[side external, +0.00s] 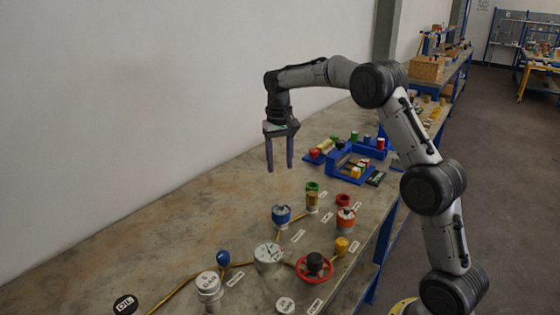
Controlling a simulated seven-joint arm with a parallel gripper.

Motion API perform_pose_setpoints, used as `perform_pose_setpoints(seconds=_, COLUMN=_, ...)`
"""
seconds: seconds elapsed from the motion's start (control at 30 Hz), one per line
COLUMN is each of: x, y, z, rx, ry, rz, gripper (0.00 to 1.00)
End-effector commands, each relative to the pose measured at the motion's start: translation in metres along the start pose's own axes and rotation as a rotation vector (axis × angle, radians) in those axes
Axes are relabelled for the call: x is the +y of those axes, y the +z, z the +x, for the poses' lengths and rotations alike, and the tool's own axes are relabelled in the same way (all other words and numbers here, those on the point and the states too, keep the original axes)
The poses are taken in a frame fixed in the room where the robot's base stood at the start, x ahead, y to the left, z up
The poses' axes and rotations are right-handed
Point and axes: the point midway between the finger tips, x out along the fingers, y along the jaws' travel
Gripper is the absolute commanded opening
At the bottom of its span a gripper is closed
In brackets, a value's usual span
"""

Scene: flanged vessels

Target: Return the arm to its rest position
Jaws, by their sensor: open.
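My gripper (280,155) hangs above the workbench (130,238) with its two dark fingers pointing down. The fingers are apart and nothing is between them. My arm arches up from the lower right and bends over to the left. Below the gripper stand several vessels, among them a blue one (281,216) and an orange and white one (346,219). The gripper touches none of them.
A red handwheel (314,266), a grey gauge-like disc (268,257) and a silver canister (208,289) stand at the front. Blue trays (349,166) with coloured parts sit behind. The bench's left side is mostly clear, beside a white wall.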

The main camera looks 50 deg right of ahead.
Motion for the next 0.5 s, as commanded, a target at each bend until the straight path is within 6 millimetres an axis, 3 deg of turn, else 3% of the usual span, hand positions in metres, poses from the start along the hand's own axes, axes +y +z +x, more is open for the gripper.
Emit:
perform_pose_setpoints(seconds=0.37, x=-0.002, y=0.001, z=-0.003, rx=0.002, ry=0.000, rz=-0.005, gripper=0.56)
perform_pose_setpoints(seconds=0.5, x=-0.012, y=0.007, z=-0.037, rx=0.067, ry=-0.019, rz=-0.027, gripper=0.56)
